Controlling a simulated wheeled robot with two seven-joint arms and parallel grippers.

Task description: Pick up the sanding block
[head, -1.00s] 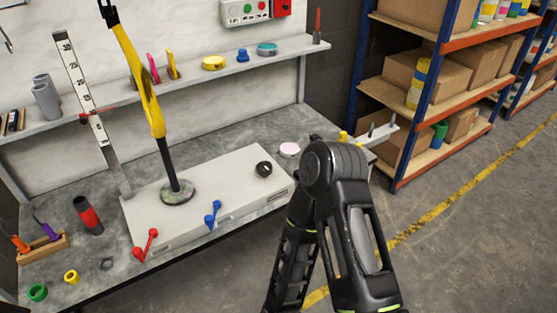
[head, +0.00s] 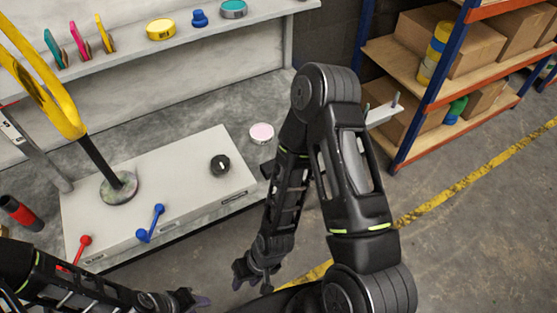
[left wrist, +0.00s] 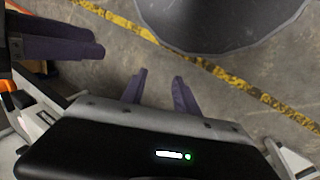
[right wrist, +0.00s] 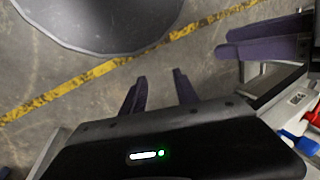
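I cannot make out a sanding block for certain in any view. My right gripper (head: 252,284) is in front of the bench in the head view, low and over the floor. Its two purple fingers stand apart with nothing between them in the right wrist view (right wrist: 160,78). My left gripper (head: 200,300) is at the bottom edge of the head view, left of the right one. Its fingers are also apart and empty in the left wrist view (left wrist: 160,80). Neither gripper touches anything on the bench.
The grey bench (head: 225,105) holds a pale panel (head: 185,175) with a black ring (head: 220,165), blue (head: 151,222) and red (head: 76,251) handles and a yellow-black stand (head: 118,187). A wall shelf (head: 190,42) carries small items. Racking (head: 432,105) stands right.

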